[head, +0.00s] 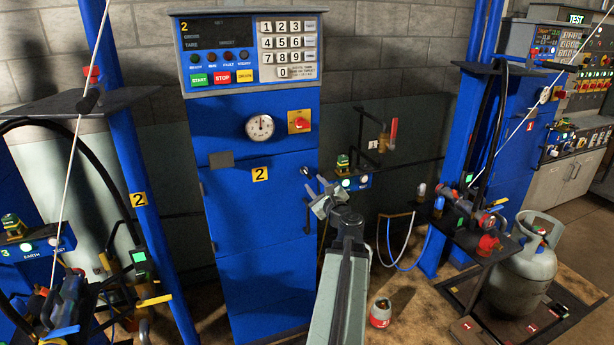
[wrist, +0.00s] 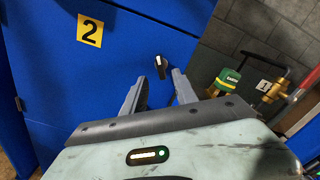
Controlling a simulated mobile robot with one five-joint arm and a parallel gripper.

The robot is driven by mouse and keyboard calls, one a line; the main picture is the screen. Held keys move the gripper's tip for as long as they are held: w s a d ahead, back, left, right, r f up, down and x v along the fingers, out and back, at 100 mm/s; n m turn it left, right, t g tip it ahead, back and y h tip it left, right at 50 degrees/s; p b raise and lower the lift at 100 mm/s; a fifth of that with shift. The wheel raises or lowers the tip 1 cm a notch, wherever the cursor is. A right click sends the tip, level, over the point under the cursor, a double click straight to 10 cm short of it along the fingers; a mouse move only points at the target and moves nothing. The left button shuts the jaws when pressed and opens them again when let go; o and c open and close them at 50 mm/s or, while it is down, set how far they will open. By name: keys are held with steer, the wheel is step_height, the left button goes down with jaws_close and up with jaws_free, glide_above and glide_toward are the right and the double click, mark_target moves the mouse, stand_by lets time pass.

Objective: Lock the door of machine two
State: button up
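Machine two is a tall blue cabinet with a keypad panel (head: 250,52) on top. Its blue door (head: 240,200) carries a yellow "2" label (head: 260,174), which also shows in the wrist view (wrist: 90,31). The door looks closed. A small dark and silver lock knob (head: 305,171) sits near the door's upper right edge. In the wrist view the knob (wrist: 160,62) shows just beyond and between the fingertips. My gripper (head: 321,192) is open and empty, with a gap between its fingers (wrist: 161,76). I cannot tell whether a fingertip touches the knob.
A red switch (head: 299,122) and a round gauge (head: 260,127) are above the door. A green-topped fitting (wrist: 226,80) and a red-handled valve (head: 388,136) stand to the right. A grey gas cylinder (head: 530,262) is at the far right. A small red-and-white canister (head: 381,313) is on the floor.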

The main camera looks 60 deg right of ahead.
mark_target(308, 176)
steer(key=x, duration=0.8)
steer(key=shift+s+d, duration=0.1)
jaws_close()
